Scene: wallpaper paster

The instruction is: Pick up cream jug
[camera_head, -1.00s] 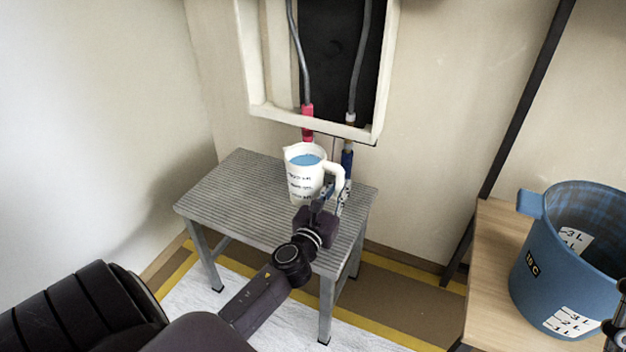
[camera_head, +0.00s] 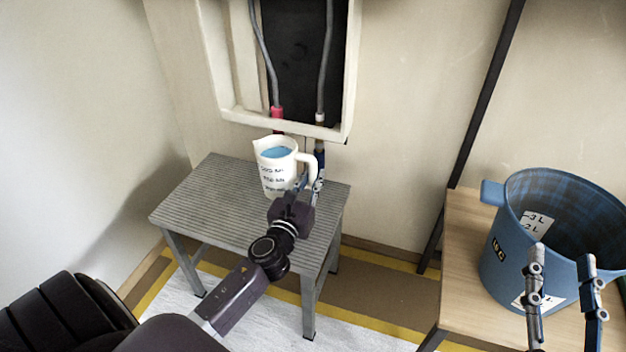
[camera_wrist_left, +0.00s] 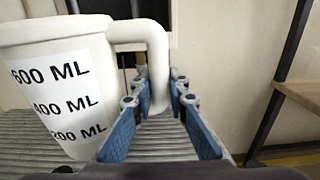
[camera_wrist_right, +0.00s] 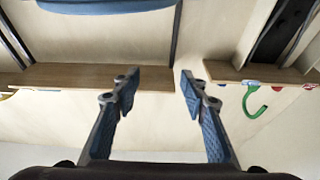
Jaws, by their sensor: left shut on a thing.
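The cream jug (camera_head: 275,177) is white with volume marks and blue liquid inside. It is upright over the grey ridged stool (camera_head: 185,205), and it appears slightly raised from it. In the left wrist view the jug (camera_wrist_left: 55,100) fills the left side, its handle (camera_wrist_left: 158,70) between the fingers. My left gripper (camera_head: 307,184) is shut on that handle from the right front side. My right gripper (camera_head: 562,256) is open and empty in front of the blue bucket; its spread fingers also show in the right wrist view (camera_wrist_right: 160,88).
A blue bucket (camera_head: 500,262) with volume labels stands on a wooden table (camera_head: 458,300) at the right. A wall recess with a pale frame (camera_head: 240,122) and two hoses is right behind the jug. A dark slanted post (camera_head: 478,120) stands before the wall.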

